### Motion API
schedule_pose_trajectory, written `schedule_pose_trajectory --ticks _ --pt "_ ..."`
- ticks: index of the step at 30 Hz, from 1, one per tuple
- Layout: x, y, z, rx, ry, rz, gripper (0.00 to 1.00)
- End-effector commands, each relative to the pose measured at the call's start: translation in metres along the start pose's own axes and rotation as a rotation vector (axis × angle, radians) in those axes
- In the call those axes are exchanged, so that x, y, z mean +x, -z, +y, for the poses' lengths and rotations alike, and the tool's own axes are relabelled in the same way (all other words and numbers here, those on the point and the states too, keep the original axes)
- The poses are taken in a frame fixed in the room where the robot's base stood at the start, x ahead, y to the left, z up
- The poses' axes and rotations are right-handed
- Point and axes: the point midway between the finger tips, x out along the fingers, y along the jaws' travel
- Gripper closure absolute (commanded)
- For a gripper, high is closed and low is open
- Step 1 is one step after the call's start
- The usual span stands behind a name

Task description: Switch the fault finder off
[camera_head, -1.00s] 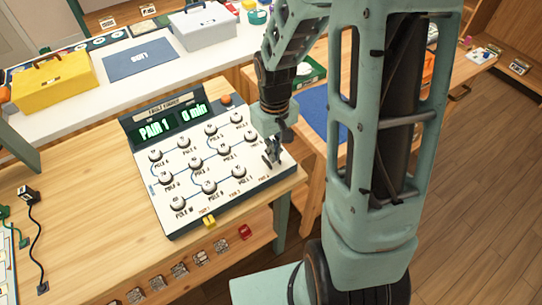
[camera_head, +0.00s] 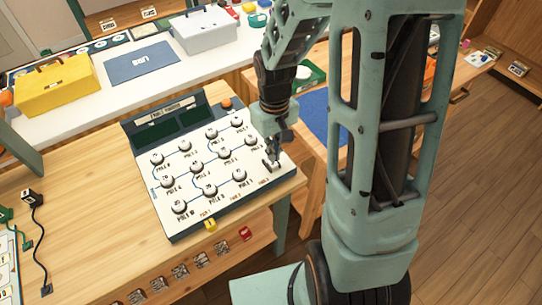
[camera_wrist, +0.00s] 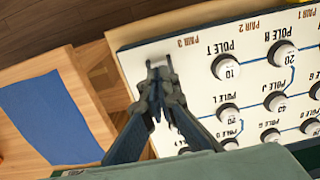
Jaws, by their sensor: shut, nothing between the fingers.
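The fault finder (camera_head: 165,215) is a sloped white panel with several round white pole knobs, lying on the wooden bench. Its display (camera_head: 168,124) at the top is dark, with no lit text. An orange knob (camera_head: 226,103) sits at the top right of its housing. My gripper (camera_head: 272,158) is shut and empty at the lower right corner of the panel. In the wrist view my fingertips (camera_wrist: 158,70) are close together at the panel's corner near the PAIR 3 label (camera_wrist: 182,41). They largely hide a small part there, and contact cannot be told.
Behind stand a yellow toolbox (camera_head: 55,88), a blue mat (camera_head: 141,63) and a grey case (camera_head: 205,30) on a white counter. A black cord (camera_head: 34,215) lies at the left. The bench left of the panel is mostly clear.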

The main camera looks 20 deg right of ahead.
Motion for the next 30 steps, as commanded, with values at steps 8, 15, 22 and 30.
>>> schedule_pose_trajectory --ticks 8,15,22,30 --pt "-0.026 0.0 0.0 0.0 0.0 0.0 1.0" --pt "-0.045 0.0 0.0 0.0 0.0 0.0 1.0" --pt "-0.045 0.0 0.0 0.0 0.0 0.0 1.0" --pt "-0.045 0.0 0.0 0.0 0.0 0.0 1.0"
